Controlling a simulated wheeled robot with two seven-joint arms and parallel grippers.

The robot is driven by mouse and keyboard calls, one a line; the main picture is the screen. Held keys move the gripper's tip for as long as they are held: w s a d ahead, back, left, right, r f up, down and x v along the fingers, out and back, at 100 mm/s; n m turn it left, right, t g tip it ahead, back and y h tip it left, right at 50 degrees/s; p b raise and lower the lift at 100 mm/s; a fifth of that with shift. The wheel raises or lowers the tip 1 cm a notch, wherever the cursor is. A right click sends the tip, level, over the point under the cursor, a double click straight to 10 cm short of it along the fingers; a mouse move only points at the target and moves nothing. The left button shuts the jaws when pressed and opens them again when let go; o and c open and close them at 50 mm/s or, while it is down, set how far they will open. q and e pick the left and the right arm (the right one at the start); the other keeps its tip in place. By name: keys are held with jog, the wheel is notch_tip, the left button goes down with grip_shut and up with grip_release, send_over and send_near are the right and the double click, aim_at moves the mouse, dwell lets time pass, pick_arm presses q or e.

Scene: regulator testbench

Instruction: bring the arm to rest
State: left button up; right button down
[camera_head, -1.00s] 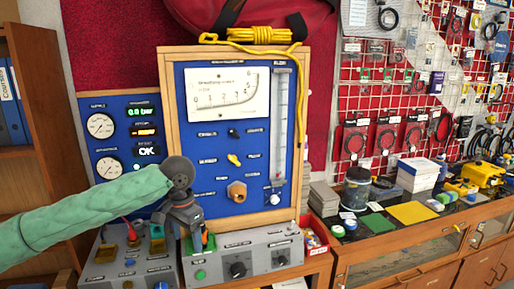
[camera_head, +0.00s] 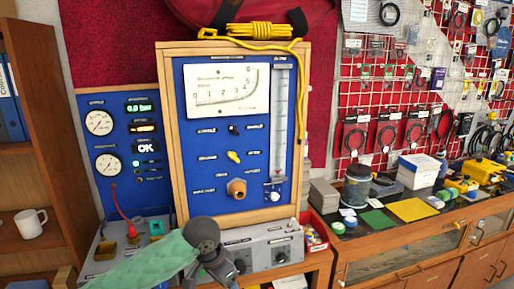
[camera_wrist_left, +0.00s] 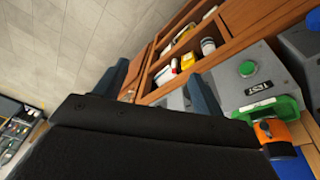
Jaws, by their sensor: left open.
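My left arm in its green sleeve (camera_head: 150,265) comes in low from the left in the head view. Its dark wrist hangs in front of the grey control box, and the gripper (camera_head: 222,272) is partly cut off by the lower picture edge. In the left wrist view the two dark fingers of the left gripper (camera_wrist_left: 157,78) stand wide apart with nothing between them. My right gripper is not in view.
The blue test panel (camera_head: 215,150) in its wooden frame stands behind the grey control box (camera_head: 262,247). In the wrist view a grey box with a green button (camera_wrist_left: 247,69) and an orange-and-green part (camera_wrist_left: 275,131) lie to the right. A white mug (camera_head: 30,222) stands on the left shelf.

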pick_arm(q)
jog(key=s+d+f+n+t+h, duration=0.2)
jog(key=s+f, duration=0.8)
jog(key=s+a+f+n+y, duration=0.25)
jog(key=s+a+f, duration=0.25)
jog(key=s+a, duration=0.35)
jog(key=s+a+f+n+y, duration=0.25)
jog(key=s+a+f, duration=0.35)
jog(key=s, duration=0.4)
notch_tip(320, 180, down, 28)
jog(key=w+d+h+b, duration=0.1)
jog(key=w+b, duration=0.1)
jog(key=s+f, duration=0.4)
jog(key=f, duration=0.7)
jog(key=s+f+g+b, duration=0.1)
jog(key=s+f, duration=0.2)
jog(key=f, duration=0.8)
jog(key=shift+s+d+f+g, duration=0.2)
jog(key=shift+s+f+g, duration=0.1)
jog(key=shift+s+f, duration=0.05)
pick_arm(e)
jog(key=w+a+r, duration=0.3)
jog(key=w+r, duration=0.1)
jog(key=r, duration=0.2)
